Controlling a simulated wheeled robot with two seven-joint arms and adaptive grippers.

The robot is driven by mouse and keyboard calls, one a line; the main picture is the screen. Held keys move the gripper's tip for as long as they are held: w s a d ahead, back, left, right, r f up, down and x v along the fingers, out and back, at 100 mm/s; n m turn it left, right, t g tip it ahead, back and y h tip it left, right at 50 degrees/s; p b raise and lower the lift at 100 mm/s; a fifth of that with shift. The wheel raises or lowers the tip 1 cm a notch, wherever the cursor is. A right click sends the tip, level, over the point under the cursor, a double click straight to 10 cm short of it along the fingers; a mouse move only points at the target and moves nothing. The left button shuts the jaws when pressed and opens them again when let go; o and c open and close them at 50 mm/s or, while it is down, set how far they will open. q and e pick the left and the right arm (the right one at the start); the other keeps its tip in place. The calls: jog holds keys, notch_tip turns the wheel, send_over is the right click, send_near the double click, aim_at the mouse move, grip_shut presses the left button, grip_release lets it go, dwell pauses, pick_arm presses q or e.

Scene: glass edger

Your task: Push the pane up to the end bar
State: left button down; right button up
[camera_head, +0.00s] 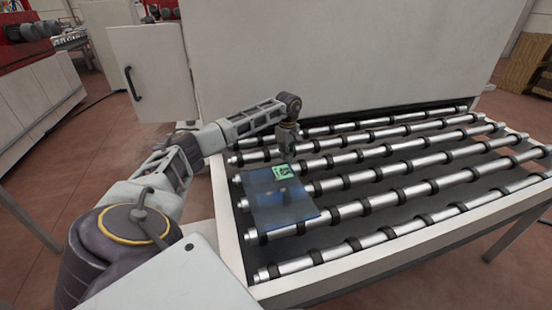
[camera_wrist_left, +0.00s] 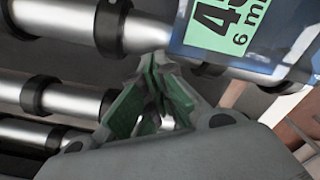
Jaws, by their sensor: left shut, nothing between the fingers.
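The pane (camera_head: 280,203) is a bluish, see-through sheet lying flat on the rollers at the left of the roller table. A green label (camera_head: 283,172) is on its far edge. My left gripper (camera_head: 289,159) points down just beyond that edge, close to the label. In the left wrist view the left gripper (camera_wrist_left: 158,62) has its fingers shut and empty, with the pane (camera_wrist_left: 265,45) and its label (camera_wrist_left: 222,28) right by the tips. I cannot tell whether they touch. I cannot clearly pick out the end bar. My right gripper is out of view.
The rollers (camera_head: 400,195) with dark rings run across the table; those right of the pane are bare. A pale frame (camera_head: 226,225) edges the table's left side. A large grey machine housing (camera_head: 350,60) stands behind, with a cabinet door (camera_head: 155,70) at its left.

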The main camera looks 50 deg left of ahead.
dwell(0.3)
pick_arm(q)
jog(key=shift+s+d, duration=0.15)
jog(key=shift+d, duration=0.2)
jog(key=shift+s+d+p, duration=0.25)
jog(key=shift+d+p, duration=0.05)
jog(key=shift+d, duration=0.15)
jog(key=shift+s+d, duration=0.15)
jog(key=shift+d, duration=0.15)
